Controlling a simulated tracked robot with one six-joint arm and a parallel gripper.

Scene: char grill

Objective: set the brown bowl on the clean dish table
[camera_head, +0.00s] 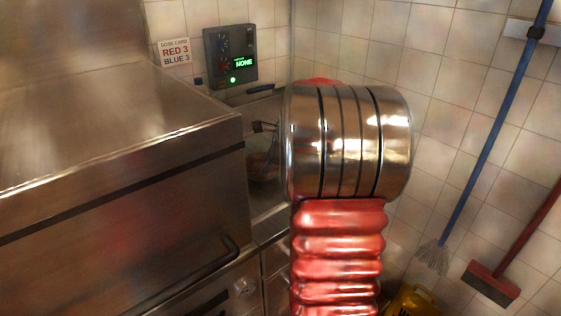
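My arm, with its red ribbed sleeve and shiny metal joint, fills the middle of the view. My gripper cannot be made out; the joint hides what is behind it. A dim, brownish rounded shape (262,166) shows low in the recess left of the joint. It is too dark and partly covered to tell whether it is the brown bowl. A small dark fitting (265,127) sits above it, unclear in kind. No clean dish table can be identified for certain.
A large steel machine (120,200) with a dark bar handle (195,278) fills the left. A control box (231,54) reading "NONE" and a dose card (174,52) are on the tiled wall. A blue-handled mop (480,150), red broom (491,284) and yellow object (413,300) stand right.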

